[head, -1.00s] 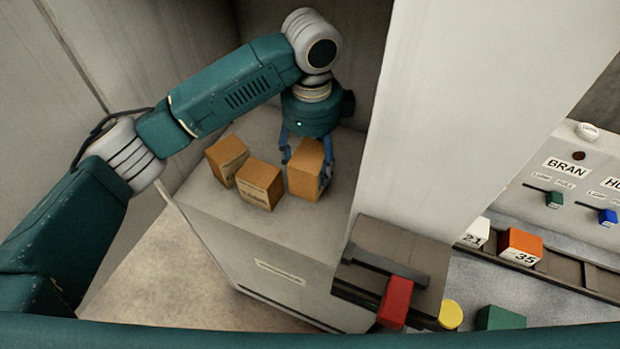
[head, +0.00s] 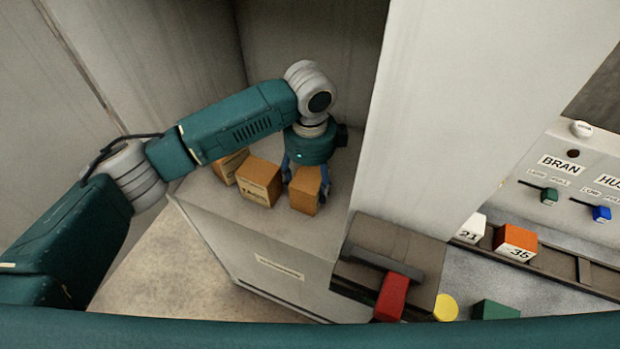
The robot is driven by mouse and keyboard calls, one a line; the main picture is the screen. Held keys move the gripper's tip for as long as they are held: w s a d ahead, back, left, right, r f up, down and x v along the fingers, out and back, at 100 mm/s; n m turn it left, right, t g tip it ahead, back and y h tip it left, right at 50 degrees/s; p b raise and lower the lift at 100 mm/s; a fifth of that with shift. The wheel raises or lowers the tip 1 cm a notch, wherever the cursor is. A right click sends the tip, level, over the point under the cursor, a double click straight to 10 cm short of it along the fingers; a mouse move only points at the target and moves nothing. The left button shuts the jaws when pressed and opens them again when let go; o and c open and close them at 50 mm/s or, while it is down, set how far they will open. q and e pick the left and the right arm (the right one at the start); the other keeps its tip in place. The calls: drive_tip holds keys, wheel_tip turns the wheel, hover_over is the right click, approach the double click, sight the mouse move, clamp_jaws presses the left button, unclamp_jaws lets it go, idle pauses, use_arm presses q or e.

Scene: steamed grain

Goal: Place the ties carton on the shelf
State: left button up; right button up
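Three brown cartons show on a grey shelf top (head: 300,235) inside a recess. The right carton (head: 305,192) is between the blue fingers of my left gripper (head: 307,178), which press in from both sides. Its base looks to be at or very near the shelf top; I cannot tell if it touches. No label on it is readable. The middle carton (head: 258,183) has printed lettering too small to read. The left carton (head: 229,166) stands behind it, partly hidden by my arm. I cannot tell by label which is the ties carton. My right gripper is not in view.
A pale wall panel (head: 450,110) stands close to the right of the gripper. Bare shelf lies in front of the cartons.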

use_arm(q)
drive_tip(key=shift+o, duration=1.4)
drive_tip(key=shift+r, duration=0.15)
wheel_tip(320, 180, up, 10)
drive_tip(key=shift+r+b, duration=0.2)
drive_tip(key=shift+b, duration=1)
drive_tip(key=shift+r, duration=0.8)
drive_tip(key=shift+s+f, duration=0.1)
